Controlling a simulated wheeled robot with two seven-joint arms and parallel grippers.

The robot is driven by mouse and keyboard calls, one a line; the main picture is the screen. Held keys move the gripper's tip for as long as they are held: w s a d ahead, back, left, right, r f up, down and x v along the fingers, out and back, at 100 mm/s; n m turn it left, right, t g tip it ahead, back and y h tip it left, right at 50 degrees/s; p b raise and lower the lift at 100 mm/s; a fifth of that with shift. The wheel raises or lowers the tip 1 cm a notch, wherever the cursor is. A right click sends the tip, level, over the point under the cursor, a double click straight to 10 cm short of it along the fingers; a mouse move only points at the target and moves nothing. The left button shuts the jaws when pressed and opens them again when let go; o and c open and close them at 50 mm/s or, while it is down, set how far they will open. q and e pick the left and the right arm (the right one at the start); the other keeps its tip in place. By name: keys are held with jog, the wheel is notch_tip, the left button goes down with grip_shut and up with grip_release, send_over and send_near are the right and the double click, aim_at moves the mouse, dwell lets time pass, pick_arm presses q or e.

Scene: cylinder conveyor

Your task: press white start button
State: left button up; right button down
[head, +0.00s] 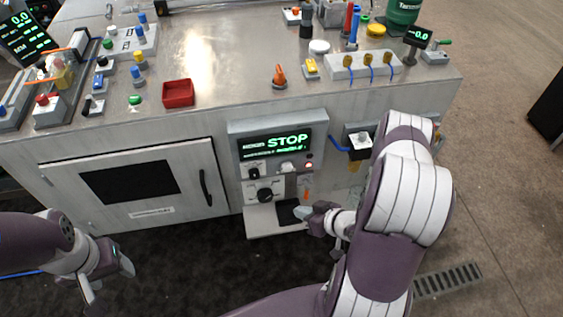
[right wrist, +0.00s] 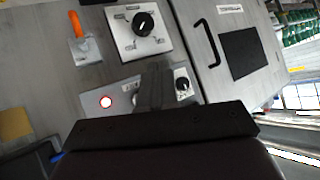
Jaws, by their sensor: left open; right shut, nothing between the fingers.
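A white button (head: 288,167) sits on the grey control panel (head: 235,130) below a display reading STOP, between a black switch and a lit red lamp. My right gripper (head: 306,212) is shut and empty, below and in front of the button in the head view. In the right wrist view its shut fingers (right wrist: 155,88) lie between the red lamp (right wrist: 105,101) and the black switch (right wrist: 182,84) and hide the white button. I cannot tell whether they touch the panel. My left gripper (head: 109,279) is open and empty, low at the left.
A large black knob (head: 265,195) and an orange lever (head: 306,193) are below the button. A small shelf (head: 258,224) juts out under the panel. A cabinet door (head: 130,190) with a handle is at the left. The benchtop (head: 215,45) carries several controls.

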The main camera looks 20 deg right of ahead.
aim_at(287, 168)
pick_arm(q)
jog(key=shift+s, duration=0.15)
pick_arm(e)
jog(key=shift+w+a+r+t+y, duration=0.1)
jog(key=shift+w+r+t, duration=0.05)
jog(key=shift+r+t, duration=0.15)
jog(key=shift+w+r+t+y, duration=0.1)
jog(key=shift+w+r+t, duration=0.1)
jog(key=shift+r, duration=0.2)
jog(key=shift+w+a+r+t+y, duration=0.1)
jog(key=shift+w+r+t, duration=0.1)
jog(key=shift+r, duration=0.15)
jog(key=shift+d, duration=0.15)
pick_arm(q)
jog(key=shift+f+b, duration=1.05)
jog(key=shift+b, duration=0.05)
pick_arm(e)
jog(key=w+d, duration=0.2)
jog(key=w, duration=0.6)
jog(key=shift+w, duration=0.2)
jog(key=shift+w, duration=0.4)
